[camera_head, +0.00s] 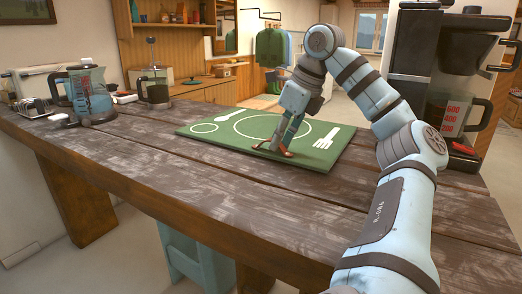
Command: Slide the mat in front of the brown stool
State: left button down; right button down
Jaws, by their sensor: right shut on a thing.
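The green mat (222,137) lies flat on the dark plank table. It has a white spoon, circles and a fork printed on it. My right gripper (270,148) reaches down to the mat's near right part and is shut on a small brown leather pull (287,154) on the mat. The gripper hides part of the pull and the print. I cannot make out a brown stool for sure. A teal stool (200,258) stands under the table's near edge. My left gripper is out of view.
A blender jug (90,95) and a French press (155,88) stand at the table's far left. A coffee maker (462,80) stands at the right, behind my right arm. The planks (130,165) left of and in front of the mat are bare.

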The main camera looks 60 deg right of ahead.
jog(key=shift+s+d+f+b, duration=0.1)
jog(key=shift+s+d+b, duration=0.2)
jog(key=shift+s+d, duration=0.25)
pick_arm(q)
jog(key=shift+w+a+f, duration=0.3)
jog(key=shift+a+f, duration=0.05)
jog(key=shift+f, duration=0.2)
pick_arm(e)
jog(key=shift+a, duration=0.1)
jog(key=c, duration=1.6)
grip_release()
jog(key=shift+a, duration=0.1)
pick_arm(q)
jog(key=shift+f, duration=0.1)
pick_arm(e)
jog(key=shift+o, duration=0.7)
jog(key=shift+s, duration=0.1)
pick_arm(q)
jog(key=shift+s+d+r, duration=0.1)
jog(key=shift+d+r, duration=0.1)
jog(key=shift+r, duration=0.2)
pick_arm(e)
jog(key=v, duration=0.8)
jog(key=shift+r, duration=0.3)
